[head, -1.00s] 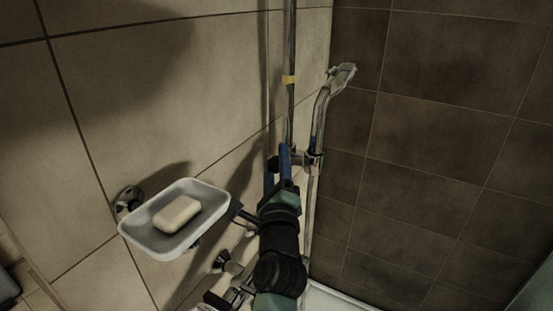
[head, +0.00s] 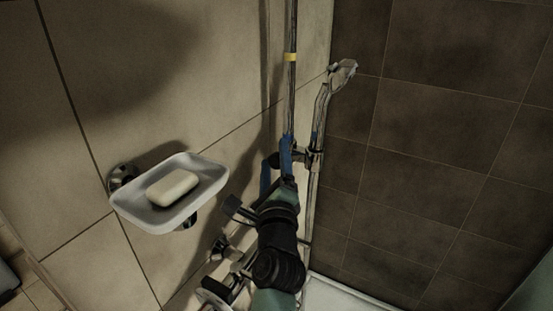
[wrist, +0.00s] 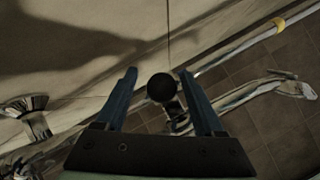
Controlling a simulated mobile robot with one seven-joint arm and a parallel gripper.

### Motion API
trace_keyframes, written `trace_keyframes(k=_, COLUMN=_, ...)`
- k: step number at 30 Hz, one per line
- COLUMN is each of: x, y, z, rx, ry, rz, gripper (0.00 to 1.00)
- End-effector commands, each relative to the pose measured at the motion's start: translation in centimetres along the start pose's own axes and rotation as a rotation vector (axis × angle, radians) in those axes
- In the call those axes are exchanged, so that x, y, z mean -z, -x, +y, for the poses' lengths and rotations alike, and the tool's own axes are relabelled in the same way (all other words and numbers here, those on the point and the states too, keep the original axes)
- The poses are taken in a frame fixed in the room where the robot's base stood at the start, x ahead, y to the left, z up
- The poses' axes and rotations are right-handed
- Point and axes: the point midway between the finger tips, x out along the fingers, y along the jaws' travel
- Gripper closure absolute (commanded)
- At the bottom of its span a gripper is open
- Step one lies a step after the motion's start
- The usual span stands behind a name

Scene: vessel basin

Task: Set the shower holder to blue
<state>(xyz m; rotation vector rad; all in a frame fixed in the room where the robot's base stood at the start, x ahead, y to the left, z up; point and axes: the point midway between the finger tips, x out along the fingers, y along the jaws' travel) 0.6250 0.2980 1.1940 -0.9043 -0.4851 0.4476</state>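The shower holder (head: 313,157) is a metal clamp on the vertical rail (head: 292,95), with a black round knob (head: 273,160) on its left side. The shower head (head: 342,72) rests in it with its handle upright and slightly tilted. A yellow band marks the rail above the holder. No blue band can be made out for certain. My gripper (head: 276,152) is open, its two blue fingers on either side of the knob. In the wrist view the black knob (wrist: 161,87) shows between the fingers (wrist: 158,74), with visible gaps; contact cannot be seen.
A white soap dish (head: 205,193) with a bar of soap (head: 172,189) juts from the wall at left. Metal tap fittings (head: 222,247) sit low beside my arm. The dark tiled wall (head: 440,120) is at right, with a white shower tray (head: 345,297) below.

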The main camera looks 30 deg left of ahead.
Motion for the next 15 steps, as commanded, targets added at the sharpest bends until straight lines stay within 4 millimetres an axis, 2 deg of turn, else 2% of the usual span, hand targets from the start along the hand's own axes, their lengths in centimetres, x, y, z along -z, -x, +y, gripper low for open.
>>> trace_keyframes(k=9, x=0.1, y=0.3, z=-0.4, rx=0.009, ry=0.004, rz=0.002, gripper=0.29)
trace_keyframes(k=15, x=0.1, y=2.9, z=-0.3, rx=0.008, ry=0.005, rz=0.003, gripper=0.29)
